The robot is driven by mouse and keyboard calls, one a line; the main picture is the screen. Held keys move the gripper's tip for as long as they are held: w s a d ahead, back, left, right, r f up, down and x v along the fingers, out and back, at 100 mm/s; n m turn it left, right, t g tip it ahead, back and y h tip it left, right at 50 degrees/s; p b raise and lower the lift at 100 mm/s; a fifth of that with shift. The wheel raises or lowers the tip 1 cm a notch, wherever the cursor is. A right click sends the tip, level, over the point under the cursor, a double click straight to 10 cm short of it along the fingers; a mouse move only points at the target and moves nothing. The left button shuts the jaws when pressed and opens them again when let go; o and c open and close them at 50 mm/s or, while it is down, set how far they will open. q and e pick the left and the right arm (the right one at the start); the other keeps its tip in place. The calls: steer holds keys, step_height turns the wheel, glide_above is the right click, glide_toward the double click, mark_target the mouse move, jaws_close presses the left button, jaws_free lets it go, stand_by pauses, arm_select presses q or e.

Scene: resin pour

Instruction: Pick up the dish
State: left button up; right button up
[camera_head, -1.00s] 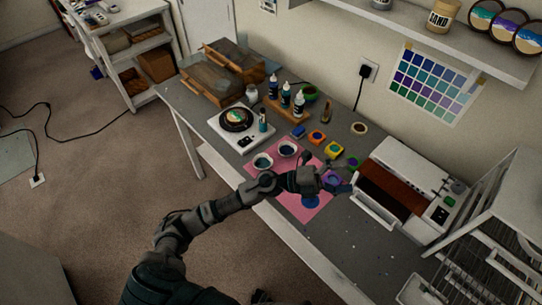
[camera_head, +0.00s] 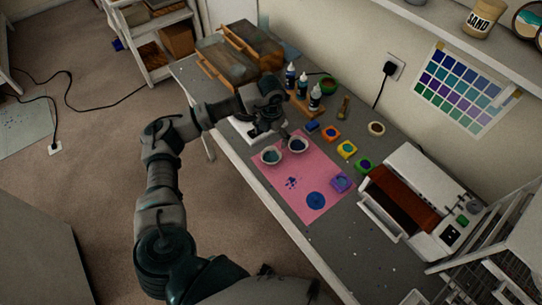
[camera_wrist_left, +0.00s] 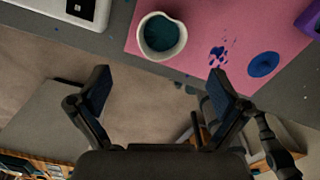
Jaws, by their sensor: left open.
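My left gripper (camera_head: 270,135) is over the table by the left edge of the pink mat (camera_head: 290,207), close to the white cups. In the left wrist view its two fingers (camera_wrist_left: 160,88) are spread apart with nothing between them. A white cup of teal liquid (camera_head: 271,156) stands on the mat; it shows ahead of the fingers in the left wrist view (camera_wrist_left: 161,36). A second white cup of dark blue liquid (camera_head: 298,146) stands to its right. The round dish on the white device is hidden behind my gripper. My right gripper is not in view.
Blue and purple spills mark the mat, with a purple block (camera_head: 341,183) at its edge. Dropper bottles (camera_head: 315,97) stand behind, and several coloured moulds (camera_head: 346,149) lie to the right. A white machine (camera_head: 431,187) fills the right side. Wooden trays (camera_head: 222,66) stand far left.

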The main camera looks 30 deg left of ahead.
arm_select(q)
glide_above(271, 159)
step_height(271, 159, down, 6)
steer(key=shift+w+r, duration=0.15)
steer(key=shift+r, duration=0.05)
step_height(271, 159, down, 6)
steer(key=shift+a+r+p, duration=0.1)
steer(key=shift+r+p, duration=0.15)
steer(key=shift+p, duration=0.55)
steer(key=c, duration=1.1)
